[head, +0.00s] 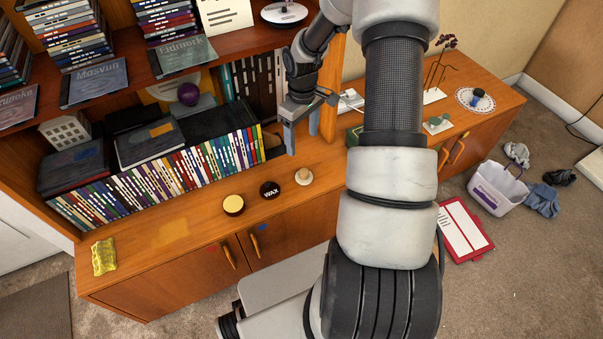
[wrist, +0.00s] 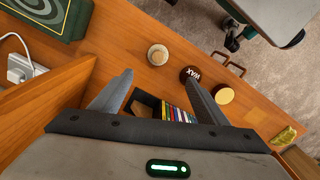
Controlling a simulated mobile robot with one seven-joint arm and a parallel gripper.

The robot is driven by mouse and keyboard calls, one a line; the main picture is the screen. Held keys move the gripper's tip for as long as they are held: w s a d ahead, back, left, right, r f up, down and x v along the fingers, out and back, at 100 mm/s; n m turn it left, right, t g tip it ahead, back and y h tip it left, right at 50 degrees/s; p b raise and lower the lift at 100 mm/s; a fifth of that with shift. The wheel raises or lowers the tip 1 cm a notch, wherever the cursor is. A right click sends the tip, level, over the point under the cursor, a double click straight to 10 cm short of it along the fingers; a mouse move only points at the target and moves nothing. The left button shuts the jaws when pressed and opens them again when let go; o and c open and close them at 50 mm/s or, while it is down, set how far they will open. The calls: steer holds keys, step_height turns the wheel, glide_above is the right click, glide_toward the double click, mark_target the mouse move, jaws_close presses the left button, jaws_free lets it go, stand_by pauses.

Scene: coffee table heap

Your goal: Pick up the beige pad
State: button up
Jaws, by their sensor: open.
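The beige pad (head: 304,176) is a small round piece with a pale raised top. It lies on the wooden cabinet top, right of the black wax lid (head: 270,189). My gripper (head: 301,143) is open and empty, pointing down above the cabinet top, behind the pad in the head view. In the wrist view the pad (wrist: 158,54) shows whole, just beyond the gap between the fingertips of my gripper (wrist: 160,76). Whether the fingertips are at the pad's height I cannot tell.
An open round tin with yellow contents (head: 233,205) stands left of the lid. A row of books (head: 160,180) fills the shelf space to the left. A wooden upright (head: 331,85) stands close to my gripper. A yellow cloth (head: 104,257) lies at the left end.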

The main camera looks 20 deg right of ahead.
steer(key=b, duration=0.3)
glide_above(304, 171)
steer(key=f, duration=1.1)
steer(key=shift+s+a+f, duration=0.15)
steer(key=shift+s+a, duration=0.05)
steer(key=shift+a, duration=0.15)
steer(key=shift+w+d+f+b, duration=0.1)
steer(key=shift+f+b, duration=0.1)
steer(key=shift+f, duration=0.8)
steer(key=shift+s+d+f+b, duration=0.15)
steer(key=shift+f+b, duration=0.1)
steer(key=shift+f, duration=0.7)
steer(key=shift+w+d+f+b, duration=0.1)
steer(key=shift+w+f+b, duration=0.1)
steer(key=shift+f, duration=0.8)
steer(key=c, duration=1.2)
step_height(304, 171, up, 10)
steer(key=p, duration=0.2)
steer(key=shift+p, duration=0.3)
